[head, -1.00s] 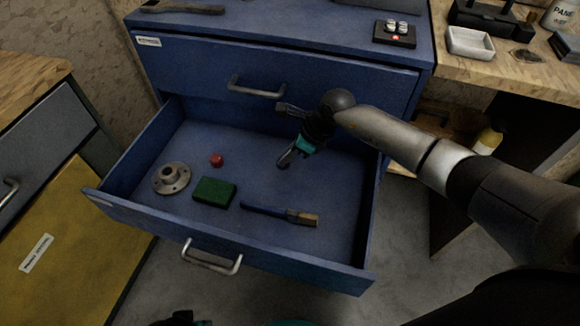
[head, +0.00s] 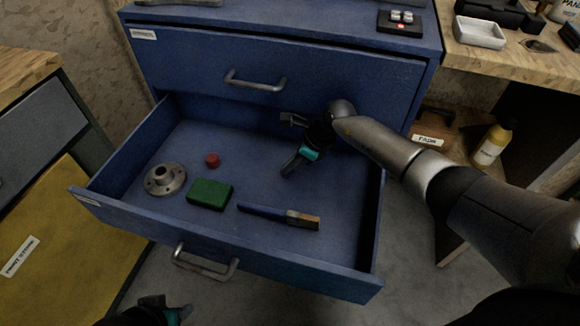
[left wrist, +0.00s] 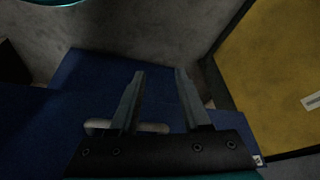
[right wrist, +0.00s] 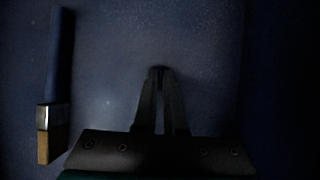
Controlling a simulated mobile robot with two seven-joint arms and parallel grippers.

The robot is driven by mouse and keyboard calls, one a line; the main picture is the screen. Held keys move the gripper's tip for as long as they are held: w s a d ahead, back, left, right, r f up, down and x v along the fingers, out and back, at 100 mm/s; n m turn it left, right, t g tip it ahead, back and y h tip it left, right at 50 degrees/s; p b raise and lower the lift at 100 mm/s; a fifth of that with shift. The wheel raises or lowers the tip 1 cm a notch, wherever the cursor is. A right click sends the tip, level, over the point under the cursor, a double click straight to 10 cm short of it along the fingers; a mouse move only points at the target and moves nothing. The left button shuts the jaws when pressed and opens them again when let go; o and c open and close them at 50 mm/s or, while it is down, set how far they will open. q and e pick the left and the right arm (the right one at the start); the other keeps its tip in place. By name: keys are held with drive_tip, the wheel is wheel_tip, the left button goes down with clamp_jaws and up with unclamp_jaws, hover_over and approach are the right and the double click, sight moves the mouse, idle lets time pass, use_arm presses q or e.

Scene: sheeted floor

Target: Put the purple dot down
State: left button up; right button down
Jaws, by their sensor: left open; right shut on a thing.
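My right gripper (head: 288,170) is over the floor of the open blue drawer (head: 330,240), right of the middle. In the right wrist view its fingers (right wrist: 159,74) are nearly together on a small dark thing at the tips, taken as the purple dot. Its colour and shape are too dark and too covered to tell. I cannot tell whether it touches the drawer floor. My left gripper (head: 165,310) is low in the head view, in front of the drawer. In the left wrist view its fingers (left wrist: 158,78) are apart and empty.
In the drawer lie a metal flange (head: 165,180), a small red thing (head: 212,160), a green block (head: 210,194) and a brush (head: 280,215). The brush also shows in the right wrist view (right wrist: 60,70). The drawer floor around the right gripper is clear.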

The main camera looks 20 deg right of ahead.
use_arm(q)
drive_tip(key=shift+r, duration=0.65)
use_arm(e)
drive_tip(key=shift+w+f, duration=0.15)
use_arm(q)
drive_tip(key=shift+r, duration=0.1)
use_arm(e)
drive_tip(key=shift+f, duration=0.15)
drive_tip(key=c, duration=1)
unclamp_jaws()
use_arm(q)
drive_tip(key=shift+r, duration=0.1)
use_arm(e)
drive_tip(key=shift+r, duration=0.2)
use_arm(q)
drive_tip(key=s+f+g+p, duration=0.1)
drive_tip(key=s+f+p, duration=0.1)
drive_tip(key=f, duration=0.4)
drive_tip(key=s+f+g+p, duration=0.1)
drive_tip(key=s+f+p, duration=0.1)
drive_tip(key=f, duration=0.4)
drive_tip(key=shift+a+f+p, duration=0.15)
drive_tip(key=shift+a+p, duration=0.15)
drive_tip(key=shift+p, duration=0.55)
use_arm(e)
drive_tip(key=v, duration=1.2)
